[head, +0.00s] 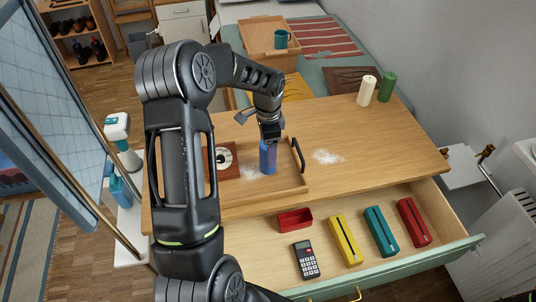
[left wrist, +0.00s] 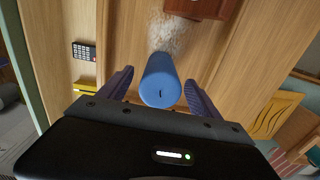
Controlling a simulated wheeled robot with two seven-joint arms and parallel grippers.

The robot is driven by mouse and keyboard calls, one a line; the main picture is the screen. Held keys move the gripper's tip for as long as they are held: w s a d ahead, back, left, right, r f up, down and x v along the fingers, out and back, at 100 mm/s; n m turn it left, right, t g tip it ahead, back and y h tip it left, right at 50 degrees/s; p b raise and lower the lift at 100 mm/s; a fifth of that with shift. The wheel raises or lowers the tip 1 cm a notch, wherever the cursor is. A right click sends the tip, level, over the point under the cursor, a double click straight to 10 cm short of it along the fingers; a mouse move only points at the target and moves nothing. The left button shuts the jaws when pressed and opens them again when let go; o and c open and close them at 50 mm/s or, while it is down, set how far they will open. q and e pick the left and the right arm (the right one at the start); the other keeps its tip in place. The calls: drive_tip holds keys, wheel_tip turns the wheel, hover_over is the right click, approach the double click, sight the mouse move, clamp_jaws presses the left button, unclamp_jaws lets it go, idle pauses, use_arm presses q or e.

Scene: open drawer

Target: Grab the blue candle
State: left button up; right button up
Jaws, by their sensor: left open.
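The blue candle (head: 268,157) stands upright in the wooden tray (head: 290,183) on the table. In the left wrist view the blue candle (left wrist: 160,82) sits between the two open fingers of my left gripper (left wrist: 158,88), with its wick end toward the camera. In the head view my left gripper (head: 269,140) is right above the candle, pointing down, and partly hides its top. I cannot tell whether the fingers touch it. My right gripper is not in view.
White powder lies beside the candle and on the table (head: 380,145). A white candle (head: 367,90) and a green candle (head: 388,87) stand at the back right. The open drawer (head: 440,215) in front holds a calculator (head: 305,260), a red tray and several coloured boxes.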

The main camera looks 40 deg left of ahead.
use_arm(q)
wheel_tip(320, 180, down, 2)
drive_tip(key=shift+f, duration=0.1)
drive_tip(key=shift+c, duration=0.4)
clamp_jaws()
idle(0.8)
